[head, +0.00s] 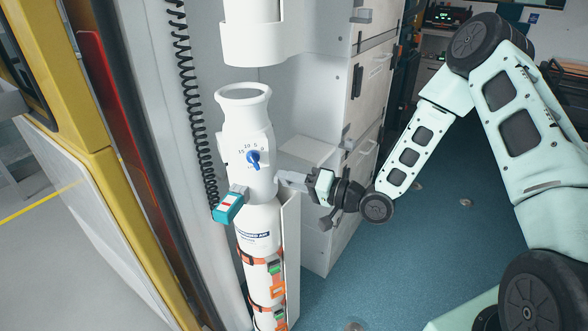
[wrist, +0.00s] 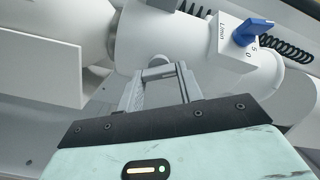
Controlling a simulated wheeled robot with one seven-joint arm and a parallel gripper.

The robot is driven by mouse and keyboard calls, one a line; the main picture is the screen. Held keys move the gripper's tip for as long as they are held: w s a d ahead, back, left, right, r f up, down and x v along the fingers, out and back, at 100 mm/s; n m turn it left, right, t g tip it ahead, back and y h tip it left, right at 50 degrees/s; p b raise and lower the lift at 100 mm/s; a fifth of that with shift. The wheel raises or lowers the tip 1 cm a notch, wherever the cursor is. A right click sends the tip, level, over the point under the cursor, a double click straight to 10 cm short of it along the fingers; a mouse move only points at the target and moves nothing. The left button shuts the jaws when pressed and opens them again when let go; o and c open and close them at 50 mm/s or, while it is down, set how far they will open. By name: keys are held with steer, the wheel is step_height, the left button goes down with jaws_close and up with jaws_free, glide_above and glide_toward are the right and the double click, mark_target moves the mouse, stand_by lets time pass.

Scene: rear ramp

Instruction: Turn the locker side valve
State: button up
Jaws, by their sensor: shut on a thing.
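A white gas cylinder (head: 262,218) stands upright in the locker, with a blue knob (head: 254,159) and number marks on its valve head (head: 258,180). My gripper (head: 283,180) reaches in from the right to the right side of that head. In the wrist view its two grey fingers (wrist: 158,82) are shut on a pale, rounded side valve (wrist: 157,72) that sticks out from the white body. The fingers hide most of the side valve. The blue knob also shows in the wrist view (wrist: 252,31), apart from the fingers.
A teal connector (head: 229,207) sits on the head's left side. A black coiled hose (head: 190,90) hangs at the left. A white holder (head: 252,45) is above. White drawers (head: 365,100) stand behind my gripper. Blue floor (head: 430,230) is clear at the right.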

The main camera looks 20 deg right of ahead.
steer(key=m, duration=0.2)
steer(key=m+p, duration=0.1)
steer(key=m, duration=0.1)
steer(key=m+p, duration=0.1)
steer(key=shift+w+d+m, duration=0.25)
steer(key=shift+d+m, duration=0.05)
steer(key=shift+m, duration=0.1)
steer(key=shift+p, duration=0.3)
steer(key=o, duration=1)
steer(key=shift+s+a, duration=0.1)
steer(key=shift+s+f, duration=0.1)
steer(key=b+v, duration=0.2)
steer(key=v, duration=1.5)
